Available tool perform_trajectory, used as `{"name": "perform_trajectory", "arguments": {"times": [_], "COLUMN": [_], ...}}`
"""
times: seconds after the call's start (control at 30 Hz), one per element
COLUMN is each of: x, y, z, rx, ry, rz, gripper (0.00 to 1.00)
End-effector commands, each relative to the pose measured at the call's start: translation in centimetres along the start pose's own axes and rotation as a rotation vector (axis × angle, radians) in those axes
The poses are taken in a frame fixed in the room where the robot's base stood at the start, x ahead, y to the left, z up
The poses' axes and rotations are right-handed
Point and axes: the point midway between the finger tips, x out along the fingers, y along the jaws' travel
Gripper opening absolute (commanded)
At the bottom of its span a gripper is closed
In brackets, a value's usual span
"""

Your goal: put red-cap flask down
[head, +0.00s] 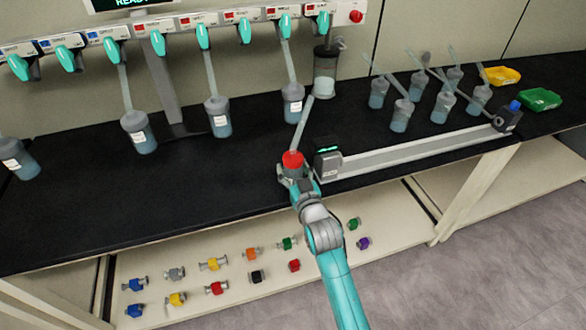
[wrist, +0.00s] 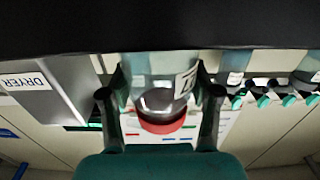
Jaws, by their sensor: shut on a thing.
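The red-cap flask (head: 293,159) is in my gripper (head: 296,176) at the front edge of the black bench, beside the grey device. Its red cap faces up and a grey tube rises from it, leaning right. In the wrist view the picture is upside down. There the flask's clear body (wrist: 158,72) with a white label sits between the two dark fingers of my gripper (wrist: 160,95), and the red cap (wrist: 162,124) lies nearest the palm. I cannot tell whether the flask's base touches the bench.
A grey device with a lit display (head: 327,160) and a long rail (head: 420,151) stand just right of the flask. Several flasks hang or stand along the back under the teal valves (head: 203,37). More flasks (head: 402,115) stand at right. The bench front left (head: 150,200) is clear.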

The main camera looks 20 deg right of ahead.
Motion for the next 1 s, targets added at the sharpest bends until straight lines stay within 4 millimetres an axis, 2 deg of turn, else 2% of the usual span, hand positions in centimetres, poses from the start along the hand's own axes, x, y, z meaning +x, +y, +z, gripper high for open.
{"name": "perform_trajectory", "arguments": {"times": [0.27, 0.3, 0.4, 0.77, 0.87, 1.0], "x": [0.0, 0.0, 0.0, 0.0, -0.7, -2.8], "y": [0.0, 0.0, 0.0, 0.0, 0.0, 0.0], "z": [0.1, 0.2, 0.2, -0.1, 0.0, 0.0], "rx": [0.000, 0.000, 0.000, 0.000, 0.000, 0.000], "ry": [0.001, 0.001, 0.000, 0.001, -0.001, -0.002], "rz": [0.000, 0.000, 0.000, 0.000, 0.000, 0.000], "gripper": [0.21, 0.67, 0.87, 0.87, 0.87, 0.87]}}
